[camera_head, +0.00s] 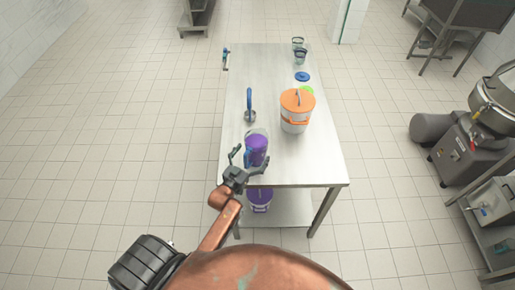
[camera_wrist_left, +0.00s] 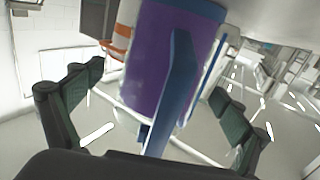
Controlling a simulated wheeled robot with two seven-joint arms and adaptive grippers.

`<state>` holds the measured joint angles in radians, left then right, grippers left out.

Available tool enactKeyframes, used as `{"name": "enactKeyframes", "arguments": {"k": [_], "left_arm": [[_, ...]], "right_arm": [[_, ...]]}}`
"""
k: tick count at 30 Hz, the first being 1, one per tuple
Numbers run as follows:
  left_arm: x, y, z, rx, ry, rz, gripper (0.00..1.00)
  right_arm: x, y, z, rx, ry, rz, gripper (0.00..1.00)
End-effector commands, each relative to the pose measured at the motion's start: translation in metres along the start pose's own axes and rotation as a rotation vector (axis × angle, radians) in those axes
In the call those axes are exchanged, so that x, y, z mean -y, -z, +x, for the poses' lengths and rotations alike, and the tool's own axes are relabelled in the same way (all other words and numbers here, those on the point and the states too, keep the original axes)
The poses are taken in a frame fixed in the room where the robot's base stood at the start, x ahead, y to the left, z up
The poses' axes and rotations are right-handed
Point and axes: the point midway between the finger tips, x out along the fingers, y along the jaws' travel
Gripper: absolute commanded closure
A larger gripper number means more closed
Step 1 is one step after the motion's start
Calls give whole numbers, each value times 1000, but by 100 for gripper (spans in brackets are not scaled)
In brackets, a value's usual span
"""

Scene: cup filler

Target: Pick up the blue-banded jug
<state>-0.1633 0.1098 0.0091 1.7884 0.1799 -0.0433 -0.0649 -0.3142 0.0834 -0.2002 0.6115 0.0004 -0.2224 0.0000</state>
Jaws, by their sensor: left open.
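A clear jug with purple contents and a blue handle (camera_head: 258,146) stands upright near the front edge of the steel table; I take it for the blue-banded jug. My left gripper (camera_head: 249,160) is open at its near side, fingers spread. In the left wrist view the jug (camera_wrist_left: 150,60) fills the middle between the two dark fingers, its blue handle pointing at my palm. The fingers do not appear closed on it. My right gripper is not in view.
A purple bucket (camera_head: 260,200) sits on the lower shelf. Clear cups (camera_head: 299,50) stand far back.

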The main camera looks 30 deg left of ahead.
Motion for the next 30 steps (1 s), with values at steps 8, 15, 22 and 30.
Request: {"name": "enactKeyframes", "arguments": {"k": [8, 15, 22, 30], "left_arm": [[3, 2, 32, -1, 0, -1, 6], [2, 2, 34, 0, -2, 0, 6], [1, 2, 34, 0, -3, 0, 22], [1, 2, 34, 0, -3, 0, 41]], "right_arm": [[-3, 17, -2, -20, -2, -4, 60], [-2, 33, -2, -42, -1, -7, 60], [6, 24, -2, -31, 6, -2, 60], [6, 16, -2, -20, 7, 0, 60]]}}
